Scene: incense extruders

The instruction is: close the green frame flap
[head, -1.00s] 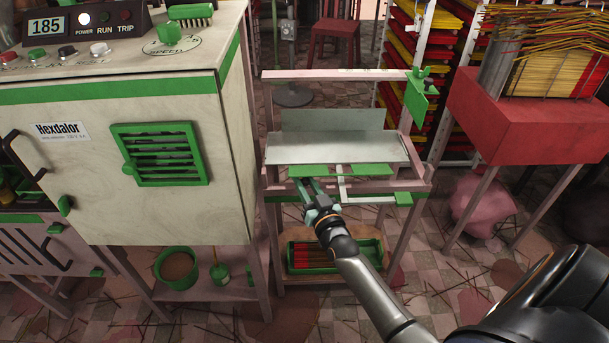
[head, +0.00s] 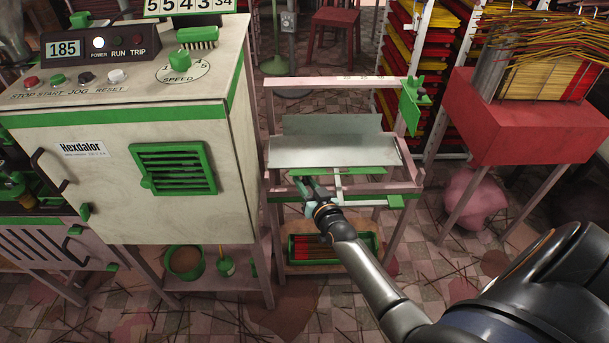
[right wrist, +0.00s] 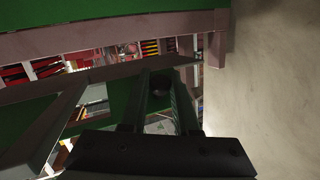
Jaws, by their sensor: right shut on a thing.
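The pink-and-green frame (head: 410,188) stands right of the cream cabinet, with a grey metal plate (head: 330,151) across it. A green flap (head: 350,172) shows as a narrow strip just below the plate's front edge. My right gripper (head: 312,186) reaches the flap's left end from the front and is shut on what seems to be part of it. The grip itself is too small to make out. In the right wrist view a broad dark green surface (right wrist: 100,92) lies behind my fingers (right wrist: 160,98). A dark round part shows between them. My left gripper is out of view.
The cream cabinet (head: 110,175) stands close on the left. A green bracket (head: 411,104) sits on the frame's upper right post. A green tray (head: 360,248) of red sticks lies on the lower shelf. A red table (head: 535,125) stands at right.

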